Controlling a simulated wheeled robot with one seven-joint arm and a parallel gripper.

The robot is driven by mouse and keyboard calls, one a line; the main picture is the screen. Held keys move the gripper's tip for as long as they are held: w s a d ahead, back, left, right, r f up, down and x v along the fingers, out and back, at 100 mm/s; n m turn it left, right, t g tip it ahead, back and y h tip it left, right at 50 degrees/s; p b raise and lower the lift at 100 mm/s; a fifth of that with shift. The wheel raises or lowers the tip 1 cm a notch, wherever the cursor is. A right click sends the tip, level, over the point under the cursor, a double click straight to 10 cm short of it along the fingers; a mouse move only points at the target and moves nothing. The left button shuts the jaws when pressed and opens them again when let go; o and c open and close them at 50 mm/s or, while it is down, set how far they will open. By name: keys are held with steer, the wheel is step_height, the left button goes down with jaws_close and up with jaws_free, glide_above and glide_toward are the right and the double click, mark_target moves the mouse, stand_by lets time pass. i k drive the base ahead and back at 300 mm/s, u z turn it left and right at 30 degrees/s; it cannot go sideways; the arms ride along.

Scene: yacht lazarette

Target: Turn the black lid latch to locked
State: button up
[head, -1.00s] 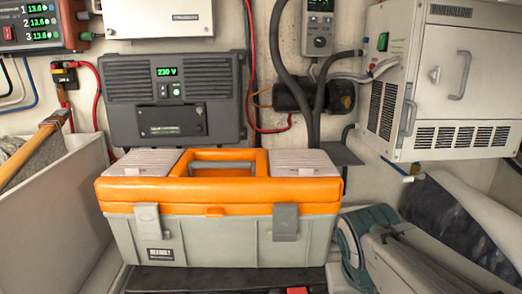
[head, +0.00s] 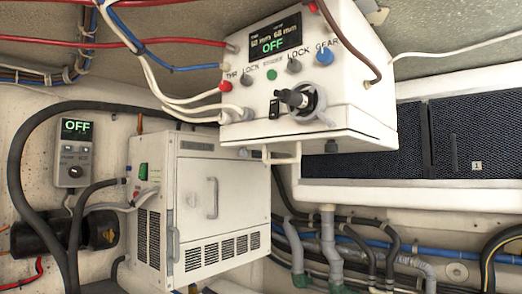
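No part is plainly marked as the lid latch. A white control box (head: 345,95) hangs at the upper middle of the head view, with a lit display (head: 275,39) reading OFF. A black lever-like handle (head: 296,99) sits in a round grey collar on its front. A small black piece (head: 274,108) is left of the handle. I cannot tell whether either is the lid latch. The words LOCK show beside the small knobs above. My gripper is not in view.
A white cabinet (head: 210,195) with a door handle stands below left. A grey meter (head: 75,152) reading OFF is on the left wall. Cables and pipes (head: 328,235) run below the box. Dark mesh panels (head: 480,135) are at right.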

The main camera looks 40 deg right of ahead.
mark_target(331, 147)
steer(key=z, duration=0.75)
steer(key=k, duration=0.45)
steer(key=z, duration=0.4)
steer(key=i, duration=0.5)
steer(key=u, duration=0.05)
